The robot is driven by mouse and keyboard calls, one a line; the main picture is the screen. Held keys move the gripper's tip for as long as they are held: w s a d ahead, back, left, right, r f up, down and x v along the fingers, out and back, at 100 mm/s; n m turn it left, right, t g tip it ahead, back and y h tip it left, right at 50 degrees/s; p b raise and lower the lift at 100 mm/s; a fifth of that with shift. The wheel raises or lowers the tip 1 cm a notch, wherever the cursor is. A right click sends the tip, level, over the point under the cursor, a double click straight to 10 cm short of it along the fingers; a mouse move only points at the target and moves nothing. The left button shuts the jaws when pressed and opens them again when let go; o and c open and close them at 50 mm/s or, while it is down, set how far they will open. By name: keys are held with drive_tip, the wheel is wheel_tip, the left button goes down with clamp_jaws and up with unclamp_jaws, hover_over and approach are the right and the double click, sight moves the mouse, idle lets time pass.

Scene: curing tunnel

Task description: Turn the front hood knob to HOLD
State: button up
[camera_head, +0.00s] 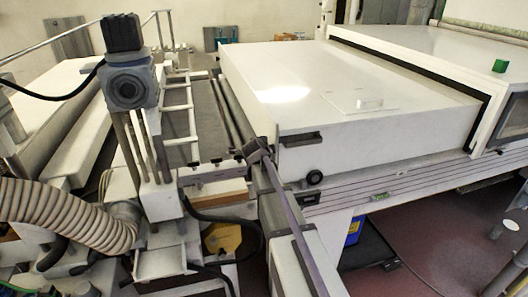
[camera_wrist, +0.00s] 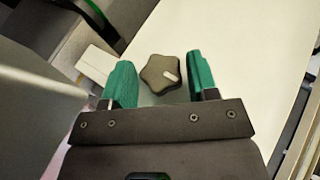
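A dark, star-shaped knob (camera_wrist: 153,77) with a pale pointer mark shows in the wrist view, against a pale surface. The mark points toward the right side of the picture. My gripper (camera_wrist: 158,62) has two teal fingers, one on each side of the knob. The fingers are spread, with small gaps to the knob, and I cannot see contact. In the head view the large white hood (camera_head: 330,85) is shut flat, and a small black round knob (camera_head: 314,177) sits low on its near side. I cannot tell whether both views show the same knob. No HOLD label is readable.
In the wrist view a pale block (camera_wrist: 97,65) lies beside the left finger. A ribbed hose (camera_head: 60,215) and rail machinery fill the left. Red floor (camera_head: 430,230) is open at lower right.

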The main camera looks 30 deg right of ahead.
drive_tip(key=shift+o, duration=0.9)
drive_tip(key=p+v, duration=0.5)
drive_tip(key=v, duration=0.5)
drive_tip(key=shift+s+a+r+p, duration=0.2)
drive_tip(key=shift+a+p, duration=0.05)
drive_tip(key=shift+p, duration=0.15)
